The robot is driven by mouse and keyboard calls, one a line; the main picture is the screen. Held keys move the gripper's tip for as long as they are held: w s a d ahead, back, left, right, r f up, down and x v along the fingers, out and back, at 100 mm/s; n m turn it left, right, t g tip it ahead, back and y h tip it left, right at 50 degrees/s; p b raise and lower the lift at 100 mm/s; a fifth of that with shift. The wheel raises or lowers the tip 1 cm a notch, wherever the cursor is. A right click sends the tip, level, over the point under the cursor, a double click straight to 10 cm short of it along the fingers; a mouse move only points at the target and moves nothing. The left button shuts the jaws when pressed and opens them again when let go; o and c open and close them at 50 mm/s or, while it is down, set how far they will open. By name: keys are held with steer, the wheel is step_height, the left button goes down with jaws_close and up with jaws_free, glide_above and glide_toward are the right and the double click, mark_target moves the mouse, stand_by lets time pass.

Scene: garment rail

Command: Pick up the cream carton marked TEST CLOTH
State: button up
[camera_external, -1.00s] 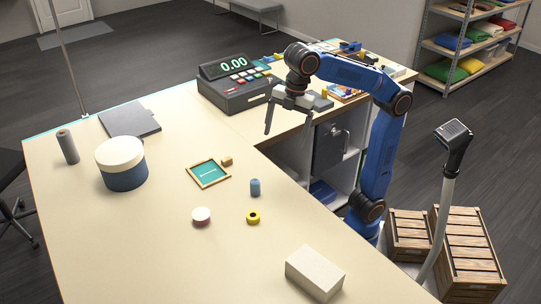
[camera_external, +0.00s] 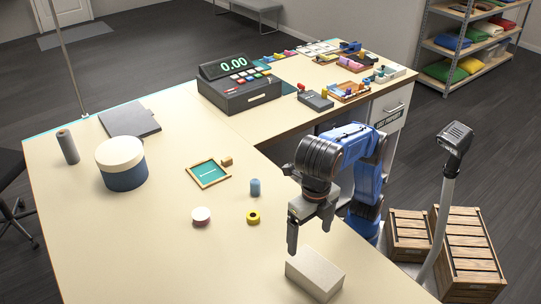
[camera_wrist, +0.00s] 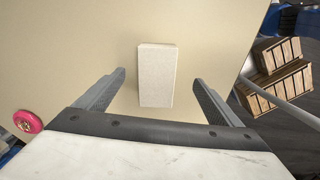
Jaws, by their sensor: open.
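The cream carton (camera_external: 315,274) lies on the near part of the table, close to its right edge. No marking on it can be read. My gripper (camera_external: 305,228) is open and empty, above and just behind the carton in the external view. In the wrist view the carton (camera_wrist: 156,76) lies centrally ahead, between the lines of the two spread fingers and beyond their tips. My gripper (camera_wrist: 160,78) is apart from it, and no finger touches it.
A yellow ring (camera_external: 253,217), a blue cylinder (camera_external: 255,187) and a round pink-and-white piece (camera_external: 201,215) stand left of my arm. A teal tray (camera_external: 208,174) and a blue-and-cream drum (camera_external: 122,164) are farther left. Wooden crates (camera_external: 465,250) stand on the floor at right. The table's front left is clear.

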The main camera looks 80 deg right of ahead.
mark_target(315, 267)
steer(key=s+a, duration=0.1)
steer(key=s+a+f+n, duration=0.1)
steer(key=shift+s+a, duration=0.15)
steer(key=shift+a, duration=0.25)
steer(key=shift+s+a+f, duration=0.1)
steer(key=shift+s+f, duration=0.05)
steer(key=shift+f, duration=6.15)
steer(key=c, duration=1.3)
